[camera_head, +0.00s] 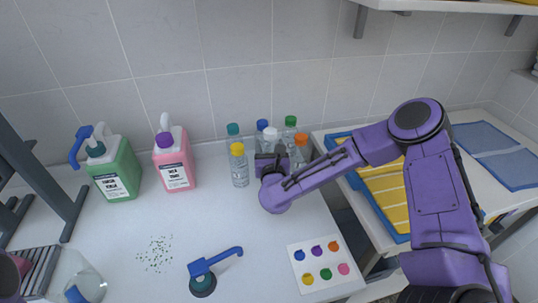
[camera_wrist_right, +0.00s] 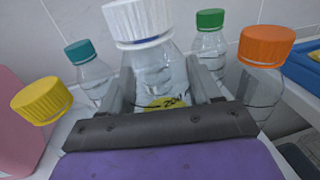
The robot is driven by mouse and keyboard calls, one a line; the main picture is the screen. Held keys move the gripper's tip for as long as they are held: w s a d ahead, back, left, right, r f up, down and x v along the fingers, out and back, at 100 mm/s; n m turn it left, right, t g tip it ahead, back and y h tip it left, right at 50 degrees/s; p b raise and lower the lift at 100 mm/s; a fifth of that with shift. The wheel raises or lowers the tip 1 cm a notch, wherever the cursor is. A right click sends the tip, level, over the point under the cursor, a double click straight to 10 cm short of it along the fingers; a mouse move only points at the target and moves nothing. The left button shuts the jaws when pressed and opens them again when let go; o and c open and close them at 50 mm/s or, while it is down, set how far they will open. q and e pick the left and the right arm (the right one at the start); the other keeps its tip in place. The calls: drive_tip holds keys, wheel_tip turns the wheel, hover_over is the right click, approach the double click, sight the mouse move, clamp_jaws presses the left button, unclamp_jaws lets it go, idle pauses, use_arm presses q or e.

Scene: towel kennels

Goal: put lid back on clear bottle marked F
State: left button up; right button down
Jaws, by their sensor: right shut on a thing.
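My right gripper (camera_wrist_right: 168,95) is shut on a clear bottle (camera_wrist_right: 155,70) with a white cap (camera_wrist_right: 140,20); its fingers lie on both sides of the bottle. A yellow label with dark writing shows on it, not clearly readable. In the head view the white cap (camera_head: 270,133) shows above my gripper (camera_head: 272,163), among other capped clear bottles. A blue pump head with a dark collar (camera_head: 203,272) lies loose on the table. A clear vessel (camera_head: 88,282) is cut off at the lower left. I cannot make out an F on any bottle. My left gripper is not in view.
Clear bottles with yellow (camera_head: 239,165), teal (camera_head: 233,130), blue, green (camera_head: 290,125) and orange (camera_wrist_right: 262,75) caps crowd around my right gripper. Green (camera_head: 115,170) and pink (camera_head: 174,163) jugs stand left. Dark specks (camera_head: 156,253) and a dotted card (camera_head: 320,265) lie in front.

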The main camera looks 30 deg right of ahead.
drive_tip(key=f, duration=0.3)
drive_tip(key=shift+w+f, duration=0.3)
drive_tip(key=shift+f, duration=0.1)
drive_tip(key=shift+s, duration=0.1)
